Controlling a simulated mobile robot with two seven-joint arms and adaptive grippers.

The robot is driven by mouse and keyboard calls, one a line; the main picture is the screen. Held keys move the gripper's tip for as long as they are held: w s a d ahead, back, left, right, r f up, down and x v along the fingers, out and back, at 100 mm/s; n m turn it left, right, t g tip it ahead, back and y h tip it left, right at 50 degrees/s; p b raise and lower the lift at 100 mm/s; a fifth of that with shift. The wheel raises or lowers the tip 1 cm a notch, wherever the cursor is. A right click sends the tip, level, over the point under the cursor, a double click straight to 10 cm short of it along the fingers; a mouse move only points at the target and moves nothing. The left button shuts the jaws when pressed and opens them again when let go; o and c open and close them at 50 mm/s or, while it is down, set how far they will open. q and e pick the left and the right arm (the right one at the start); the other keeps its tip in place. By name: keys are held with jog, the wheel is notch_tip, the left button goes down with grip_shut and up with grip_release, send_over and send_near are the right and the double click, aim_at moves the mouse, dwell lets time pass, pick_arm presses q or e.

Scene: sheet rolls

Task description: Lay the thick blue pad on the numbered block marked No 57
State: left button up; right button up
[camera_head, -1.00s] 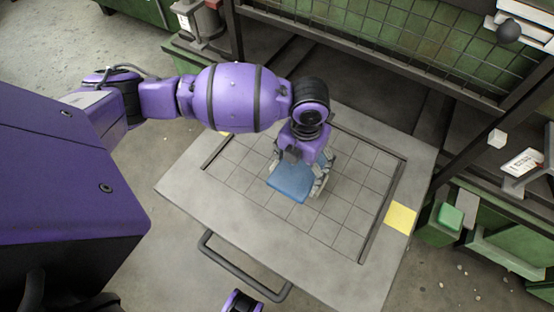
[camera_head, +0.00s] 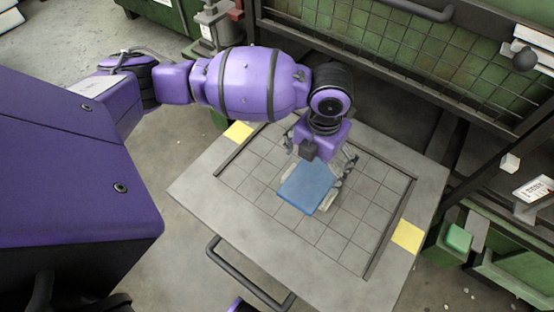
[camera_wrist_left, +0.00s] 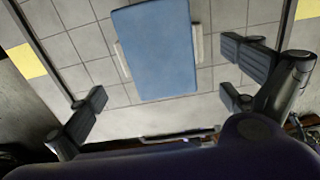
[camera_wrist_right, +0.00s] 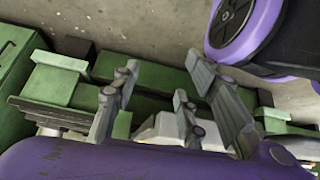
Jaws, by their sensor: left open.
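The blue pad (camera_head: 307,187) lies flat on a pale block (camera_wrist_left: 199,45) on the gridded table top. In the left wrist view the pad (camera_wrist_left: 155,50) covers most of the block, whose edges stick out on both sides. Any number on the block is hidden or unreadable. My left gripper (camera_head: 322,165) is open and empty, above the far end of the pad. In its wrist view the fingers (camera_wrist_left: 165,105) stand wide apart, clear of the pad. My right gripper (camera_wrist_right: 165,105) has its fingers apart with nothing between them, away from the table.
The grey table (camera_head: 210,190) has dark rails around the grid and yellow patches (camera_head: 407,236) at its sides. A handle bar (camera_head: 245,275) sticks out at the near edge. A dark-framed rack with green mesh (camera_head: 400,45) stands behind. Most of the grid is clear.

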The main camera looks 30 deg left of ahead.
pick_arm(q)
jog(key=shift+r+p, duration=0.35)
jog(key=shift+r, duration=2.45)
